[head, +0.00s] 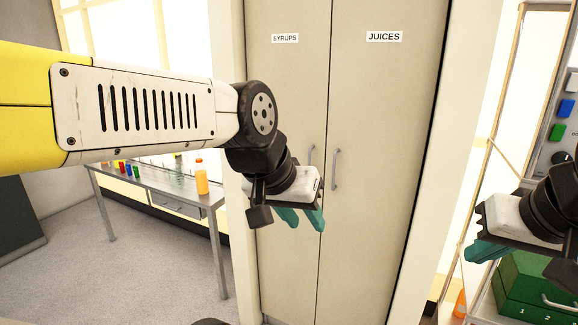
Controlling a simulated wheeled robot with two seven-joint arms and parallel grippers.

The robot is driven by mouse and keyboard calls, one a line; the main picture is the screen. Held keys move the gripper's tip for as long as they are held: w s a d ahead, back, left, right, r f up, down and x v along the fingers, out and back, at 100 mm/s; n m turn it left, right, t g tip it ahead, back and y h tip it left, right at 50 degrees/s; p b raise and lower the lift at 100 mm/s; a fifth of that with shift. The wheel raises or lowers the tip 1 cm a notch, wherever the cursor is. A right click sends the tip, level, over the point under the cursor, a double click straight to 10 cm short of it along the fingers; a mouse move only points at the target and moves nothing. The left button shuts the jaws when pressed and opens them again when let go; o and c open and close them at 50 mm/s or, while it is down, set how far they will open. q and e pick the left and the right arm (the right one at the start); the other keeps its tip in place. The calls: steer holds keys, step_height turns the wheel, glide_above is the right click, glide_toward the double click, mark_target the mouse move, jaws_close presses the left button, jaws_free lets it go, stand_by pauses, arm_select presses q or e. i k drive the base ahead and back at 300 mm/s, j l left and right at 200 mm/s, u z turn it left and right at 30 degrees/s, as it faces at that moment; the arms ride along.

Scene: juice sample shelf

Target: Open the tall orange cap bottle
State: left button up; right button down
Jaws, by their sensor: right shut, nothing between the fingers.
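A tall bottle of orange liquid (202,180) with an orange cap (199,161) stands upright at the near right end of the grey table. The cap looks to be on it. My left gripper (301,218) hangs in front of the tall cabinet, right of the bottle and apart from it. Its teal fingers look spread, with nothing seen between them. My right gripper (485,250) is at the right edge, shut and empty, far from that bottle. Another orange bottle (460,304) shows low at the right, partly cut off by the frame.
The grey table (165,181) carries several small coloured bottles and clear glassware at the back. Closed cabinet doors marked SYRUPS (285,38) and JUICES (384,36) fill the middle. A green drawer box (525,283) sits on a rack at the right. The floor at left is clear.

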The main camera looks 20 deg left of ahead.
mark_target(200, 171)
steer(key=u, duration=1.4)
steer(key=i+j+z, duration=0.15)
steer(key=i+j, duration=0.2)
steer(key=i+j+z, duration=0.1)
steer(key=i+j, duration=0.2)
steer(key=j, duration=0.2)
steer(key=i+j+z, duration=0.15)
steer(key=i+j, duration=0.2)
steer(key=j, duration=0.15)
steer(key=i+j+z, duration=0.15)
steer(key=j, duration=0.35)
steer(key=i+j+z, duration=0.1)
steer(key=i+j, duration=0.3)
steer(key=j, duration=0.15)
steer(key=i+j+z, duration=0.15)
steer(key=j, duration=0.4)
steer(key=i+j+z, duration=0.15)
steer(key=j, duration=0.45)
steer(key=i+j+z, duration=0.1)
steer(key=i+j, duration=0.2)
steer(key=j, duration=0.3)
